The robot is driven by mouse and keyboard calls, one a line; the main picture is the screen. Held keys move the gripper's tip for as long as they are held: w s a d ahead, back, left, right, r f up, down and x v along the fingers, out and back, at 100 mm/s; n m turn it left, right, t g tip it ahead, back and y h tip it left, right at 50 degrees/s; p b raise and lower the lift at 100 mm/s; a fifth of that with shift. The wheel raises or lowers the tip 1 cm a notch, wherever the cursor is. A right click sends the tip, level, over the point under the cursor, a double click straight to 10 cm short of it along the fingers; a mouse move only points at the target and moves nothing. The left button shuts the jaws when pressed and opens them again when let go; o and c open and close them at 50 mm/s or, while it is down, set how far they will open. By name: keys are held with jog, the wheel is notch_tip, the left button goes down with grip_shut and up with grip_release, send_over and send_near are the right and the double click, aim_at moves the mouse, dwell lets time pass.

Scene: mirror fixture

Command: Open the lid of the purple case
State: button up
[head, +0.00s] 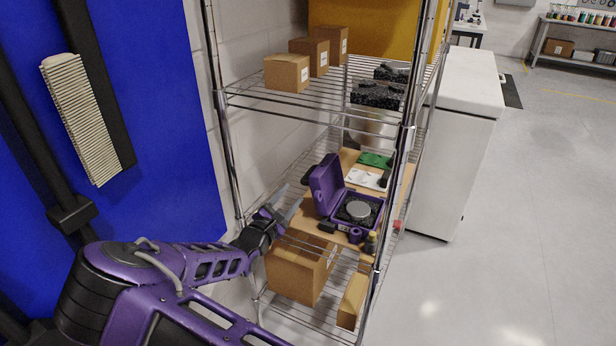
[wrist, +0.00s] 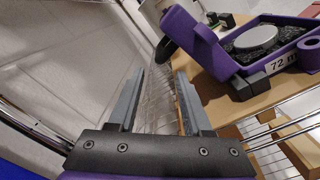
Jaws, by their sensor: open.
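The purple case (head: 351,225) sits on a wooden board on the middle wire shelf. Its lid (head: 325,184) stands raised on the left, tilted up from the base. A round grey disc, the mirror (head: 358,209), lies in dark foam inside the base. In the wrist view the lid (wrist: 196,42) and the mirror (wrist: 255,37) show at the upper right. My gripper (head: 285,206) is beside the case, to the left of the lid. In the wrist view its two fingers (wrist: 158,100) are apart with nothing between them. The gripper appears clear of the lid.
The wooden board (head: 312,217) also bears a green piece (head: 375,160) and a white piece (head: 366,179) behind the case. Shelf posts (head: 377,260) stand close by. Cardboard boxes (head: 303,268) are below. A wire shelf (head: 315,103) with boxes is overhead.

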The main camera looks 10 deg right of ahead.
aim_at(307, 173)
jog(key=b+x, duration=0.1)
jog(key=x, duration=1)
jog(key=shift+w+d, duration=0.15)
jog(key=shift+w, duration=0.1)
grip_shut()
jog(key=shift+w+a+r, duration=0.1)
jog(key=shift+a+r, duration=0.05)
jog(key=shift+a, duration=0.05)
dwell(0.6)
